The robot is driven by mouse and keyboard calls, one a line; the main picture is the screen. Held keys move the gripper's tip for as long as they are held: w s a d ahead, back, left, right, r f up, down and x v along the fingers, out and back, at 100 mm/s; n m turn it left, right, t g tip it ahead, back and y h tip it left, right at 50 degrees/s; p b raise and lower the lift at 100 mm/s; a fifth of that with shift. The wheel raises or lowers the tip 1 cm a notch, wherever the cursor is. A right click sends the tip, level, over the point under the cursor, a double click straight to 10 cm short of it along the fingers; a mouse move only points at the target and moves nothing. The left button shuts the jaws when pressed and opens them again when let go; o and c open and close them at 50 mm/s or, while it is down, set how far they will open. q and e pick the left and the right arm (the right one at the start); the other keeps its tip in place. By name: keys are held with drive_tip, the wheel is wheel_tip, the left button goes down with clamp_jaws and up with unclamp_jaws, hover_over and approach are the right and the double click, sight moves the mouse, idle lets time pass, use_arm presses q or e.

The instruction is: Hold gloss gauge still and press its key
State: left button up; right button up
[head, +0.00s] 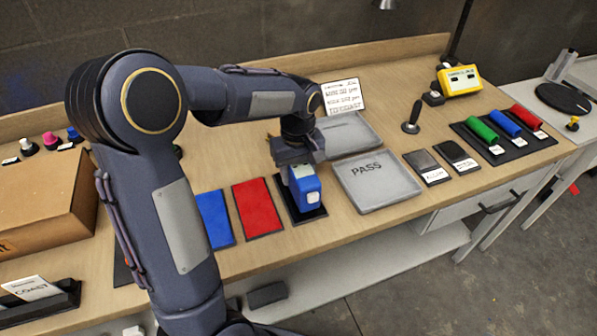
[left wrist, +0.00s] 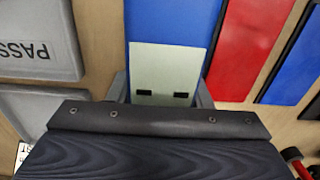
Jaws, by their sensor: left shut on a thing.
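The blue gloss gauge (head: 308,192) is upright at the dark pad (head: 290,205) near the front of the bench. My left gripper (head: 296,168) comes down over it and is shut on its upper part. In the left wrist view the gauge (left wrist: 172,22) lies between the two grey fingers, with a pale panel (left wrist: 160,72) bearing two small dark marks. I cannot tell for certain which part is the key. Whether the gauge's base touches the pad is hard to tell. My right gripper is in neither view.
A red panel (head: 257,207) and a blue panel (head: 214,217) lie left of the gauge. A grey PASS tray (head: 378,196) lies close on its right, with another tray (head: 350,135) behind. A cardboard box (head: 45,205) stands at far left. Coloured rollers (head: 505,122) sit at right.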

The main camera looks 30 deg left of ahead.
use_arm(q)
drive_tip(key=shift+w+a+f+b, duration=0.3)
drive_tip(key=shift+w+a+f, duration=0.25)
drive_tip(key=shift+f, duration=0.1)
drive_tip(key=shift+s+f, duration=0.15)
drive_tip(key=shift+f, duration=0.25)
idle(1.6)
